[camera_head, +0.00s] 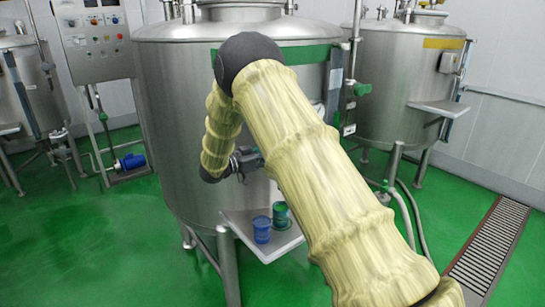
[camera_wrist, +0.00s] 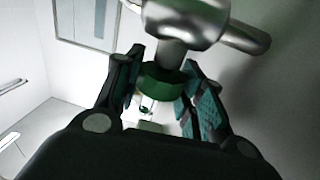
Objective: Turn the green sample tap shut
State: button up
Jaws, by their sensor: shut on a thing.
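The green sample tap (camera_wrist: 160,84) shows in the wrist view as a dark green knob on a metal stem below a shiny steel fitting (camera_wrist: 188,18). My gripper (camera_wrist: 163,78) has a finger on each side of the knob and is shut on it. The knob's lower side is partly hidden, and I cannot tell how far it is turned. In the head view my gripper (camera_head: 247,163) is at the front of the middle steel tank (camera_head: 180,110). The tap cannot be made out there.
A steel shelf (camera_head: 236,217) below my gripper carries a blue cup (camera_head: 262,232) and a green cup (camera_head: 281,215). A second tank (camera_head: 395,90) stands at the right and a control panel (camera_head: 93,38) at the left. The green floor (camera_head: 110,240) at the front left is clear.

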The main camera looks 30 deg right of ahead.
jog(key=shift+m+g, duration=0.8)
jog(key=shift+g, duration=0.5)
jog(key=shift+b, duration=0.3)
jog(key=o, duration=1)
jog(key=a, duration=0.4)
jog(key=w+a, duration=0.1)
jog(key=a, duration=0.2)
jog(key=w+a, duration=0.1)
jog(key=a, duration=0.3)
jog(key=shift+w+a, duration=0.25)
jog(key=shift+a, duration=0.1)
